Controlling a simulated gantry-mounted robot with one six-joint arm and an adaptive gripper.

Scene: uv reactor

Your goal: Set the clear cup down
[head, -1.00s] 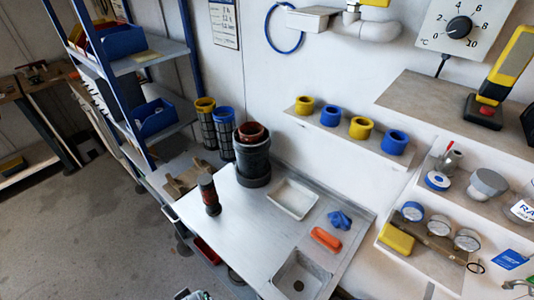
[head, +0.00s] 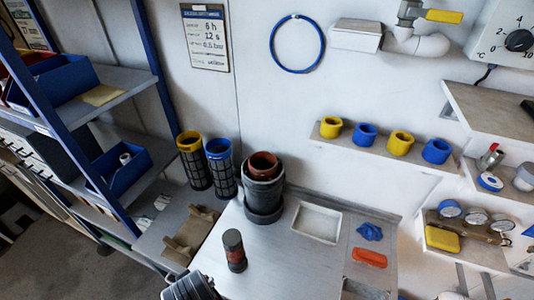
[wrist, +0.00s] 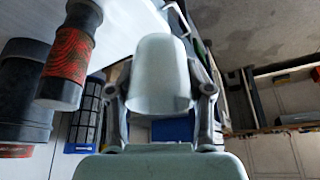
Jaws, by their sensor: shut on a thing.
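The clear cup (wrist: 160,65), pale and translucent, fills the middle of the wrist view. My gripper (wrist: 165,92) is shut on it, with one finger on each side of its wall. The cup's wide end points toward my gripper's base and its narrower end points away. Whether it touches any surface I cannot tell. The cup does not show clearly in the head view. The grey bench (head: 285,262) lies at the lower middle there, with bare room around a dark cylinder with a red band (head: 234,250).
In the wrist view the red-banded cylinder (wrist: 68,55) stands left of the cup, beside a dark pot. On the bench are a black pot (head: 264,192), a white tray (head: 317,223), a blue crumpled item (head: 370,231) and an orange block (head: 369,258). Shelves (head: 130,75) stand left.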

